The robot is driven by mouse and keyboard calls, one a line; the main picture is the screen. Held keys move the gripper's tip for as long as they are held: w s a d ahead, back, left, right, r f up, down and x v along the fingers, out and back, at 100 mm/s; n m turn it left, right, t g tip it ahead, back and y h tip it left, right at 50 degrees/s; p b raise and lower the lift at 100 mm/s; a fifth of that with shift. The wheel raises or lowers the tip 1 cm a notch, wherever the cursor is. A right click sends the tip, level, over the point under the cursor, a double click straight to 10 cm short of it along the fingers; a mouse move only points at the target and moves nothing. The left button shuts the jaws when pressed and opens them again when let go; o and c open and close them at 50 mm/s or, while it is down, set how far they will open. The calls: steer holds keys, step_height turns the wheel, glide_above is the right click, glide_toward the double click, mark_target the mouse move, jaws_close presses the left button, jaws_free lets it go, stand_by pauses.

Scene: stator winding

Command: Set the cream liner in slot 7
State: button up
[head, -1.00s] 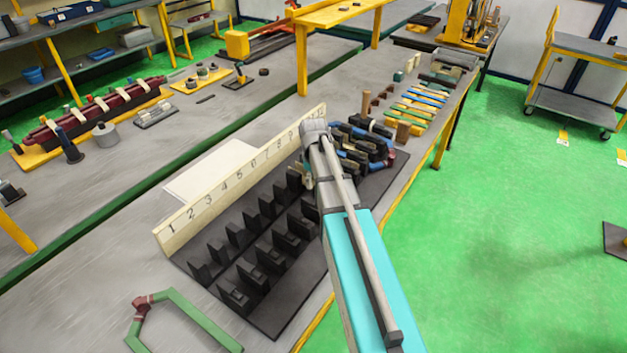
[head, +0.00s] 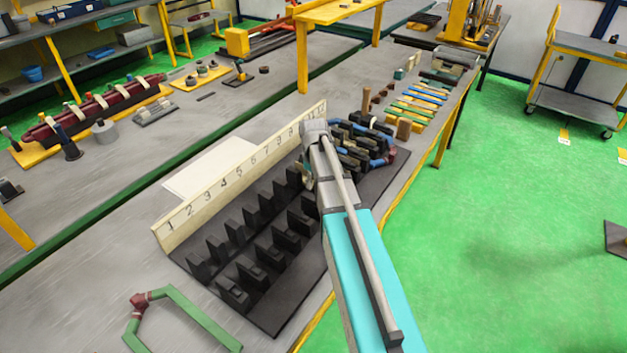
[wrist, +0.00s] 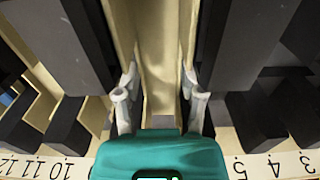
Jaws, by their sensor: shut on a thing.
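The cream liner (wrist: 161,45) is a long pale channel in the middle of the wrist view. My gripper (wrist: 160,90) is shut on it, one pale finger on each side. The liner runs between dark slot blocks to left and right; I cannot tell if it touches the slot floor. The slotted block (head: 243,263) has a cream board (head: 205,196) numbered along its back. In the wrist view, 10 to 12 show left of my gripper and 5 to 3 right of it. Slot 7's number is hidden there by my gripper body. In the head view my arm covers the liner.
Blue and dark coils (head: 352,150) fill the block's far end, close beside my arm. A green coil (head: 190,315) lies on the bench at the near left. A pale sheet (head: 212,168) lies behind the board. Coloured strips (head: 420,100) lie farther along the bench.

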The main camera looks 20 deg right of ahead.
steer(key=shift+f+b, duration=0.45)
stand_by(1.0)
steer(key=o, duration=0.9)
steer(key=shift+r+p, duration=0.85)
stand_by(0.7)
step_height(320, 180, up, 8)
steer(key=p, duration=0.7)
steer(key=shift+f, duration=0.25)
steer(key=shift+f, duration=0.25)
step_height(320, 180, down, 9)
steer(key=b, duration=0.8)
steer(key=shift+r+b, duration=0.15)
steer(key=shift+b, duration=0.2)
stand_by(0.4)
